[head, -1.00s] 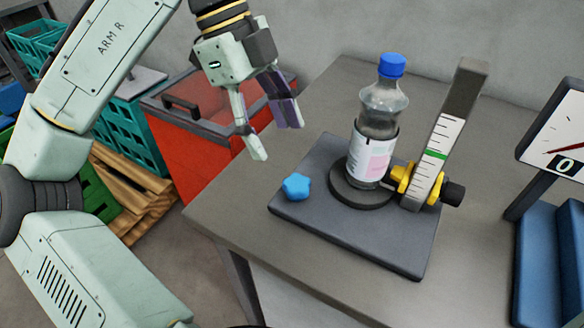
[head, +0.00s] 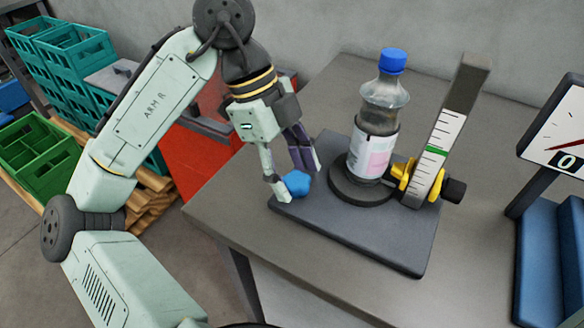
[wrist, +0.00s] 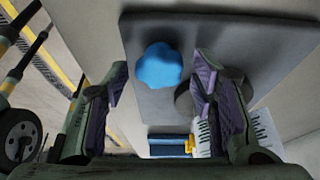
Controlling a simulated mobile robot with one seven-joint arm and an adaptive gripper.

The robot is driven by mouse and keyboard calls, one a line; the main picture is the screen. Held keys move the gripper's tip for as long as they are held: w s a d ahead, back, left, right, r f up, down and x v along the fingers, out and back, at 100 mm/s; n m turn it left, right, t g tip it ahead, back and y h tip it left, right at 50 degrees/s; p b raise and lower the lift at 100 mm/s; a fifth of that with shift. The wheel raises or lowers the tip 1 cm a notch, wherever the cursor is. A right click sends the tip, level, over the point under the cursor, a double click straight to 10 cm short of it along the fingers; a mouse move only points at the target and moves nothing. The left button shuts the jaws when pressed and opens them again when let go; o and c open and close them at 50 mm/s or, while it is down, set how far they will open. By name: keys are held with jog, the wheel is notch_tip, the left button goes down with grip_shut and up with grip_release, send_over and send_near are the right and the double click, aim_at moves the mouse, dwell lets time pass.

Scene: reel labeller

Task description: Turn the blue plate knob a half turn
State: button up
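The blue plate knob (head: 296,183) is a lobed blue knob on the left corner of the dark base plate (head: 370,237). In the wrist view the knob (wrist: 158,66) shows above and between my finger pads, with gaps on both sides. My gripper (head: 294,181) is open and points down at the knob, one finger at its left front and the other behind it. The head view does not show clearly whether a finger touches it. In the wrist view my gripper (wrist: 160,85) holds nothing.
A bottle with a blue cap (head: 391,62) stands on a round dark disc on the plate, close right of the knob. A scale post (head: 440,135) with a yellow clamp stands beside it. A dial gauge (head: 558,135) is at the far right. The table front (head: 300,255) is clear.

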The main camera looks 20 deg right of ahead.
jog(key=c, duration=0.9)
jog(key=shift+c, duration=0.2)
